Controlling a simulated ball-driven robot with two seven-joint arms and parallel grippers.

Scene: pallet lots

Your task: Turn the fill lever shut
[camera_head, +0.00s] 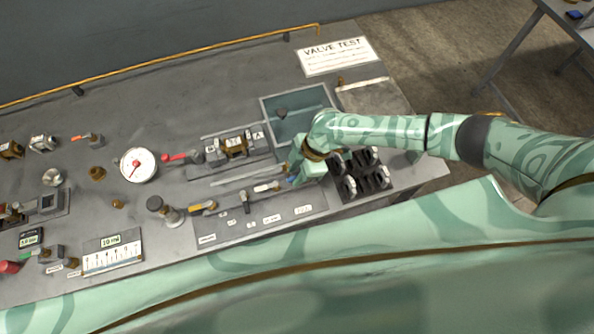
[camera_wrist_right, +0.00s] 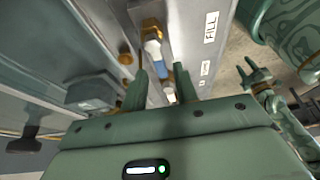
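The fill lever (camera_wrist_right: 154,52) shows in the right wrist view, with a pale blue-white handle on a brass fitting beside a white FILL label (camera_wrist_right: 210,27). My right gripper (camera_wrist_right: 160,63) is open, its two fingers apart near the handle; I cannot tell whether either touches it. In the head view my right gripper (camera_head: 293,173) is over the right end of the lever row and hides most of that lever. A green two-pronged gripper, seemingly my left one (camera_wrist_right: 250,72), shows at the right of the wrist view with its prongs apart; it is not in the head view.
A white-handled lever (camera_head: 267,187) and a yellow lever (camera_head: 205,207) stand left of my right gripper. A black socket block (camera_head: 365,178) is close on its right, and a teal basin (camera_head: 290,108) behind. A round gauge (camera_head: 138,165) stands farther left.

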